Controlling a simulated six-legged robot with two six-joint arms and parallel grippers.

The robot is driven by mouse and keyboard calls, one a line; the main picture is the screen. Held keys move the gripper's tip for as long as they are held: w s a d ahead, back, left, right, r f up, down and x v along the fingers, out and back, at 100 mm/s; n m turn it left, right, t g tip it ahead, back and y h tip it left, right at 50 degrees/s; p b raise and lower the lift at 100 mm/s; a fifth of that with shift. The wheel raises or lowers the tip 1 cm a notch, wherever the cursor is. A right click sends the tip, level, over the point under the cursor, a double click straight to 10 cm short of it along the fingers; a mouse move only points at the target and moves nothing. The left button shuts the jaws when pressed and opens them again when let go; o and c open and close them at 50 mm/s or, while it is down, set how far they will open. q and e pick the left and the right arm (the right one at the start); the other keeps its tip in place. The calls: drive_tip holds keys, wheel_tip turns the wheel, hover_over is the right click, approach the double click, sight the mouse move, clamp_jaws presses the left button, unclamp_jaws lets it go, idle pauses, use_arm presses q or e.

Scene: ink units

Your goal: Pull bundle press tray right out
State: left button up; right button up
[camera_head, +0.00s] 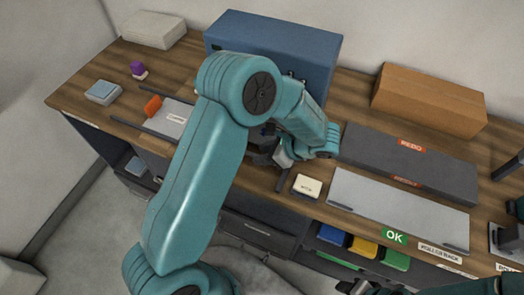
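A blue box-shaped unit (285,38) stands at the back of the wooden bench, and my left arm covers much of its front. It may be the bundle press, but I read no label on it. My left gripper (270,158) is low in front of this unit, close to the bench top. Its fingers are dark and partly hidden, so its opening and any contact do not show. I cannot make out the press tray behind my arm. My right gripper (362,287) is at the bottom edge, partly cut off and away from the unit.
A small cream block (306,186) lies right of my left gripper. A dark REDO tray (410,160) and a pale OK tray (400,205) lie on the right. A brown box (428,98) stands behind. Blue, yellow and green bins (362,246) sit below the bench top.

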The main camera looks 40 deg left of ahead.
use_arm(q)
drive_tip(key=shift+a+f, duration=0.35)
drive_tip(key=shift+f, duration=0.15)
drive_tip(key=shift+s+a, duration=0.1)
clamp_jaws()
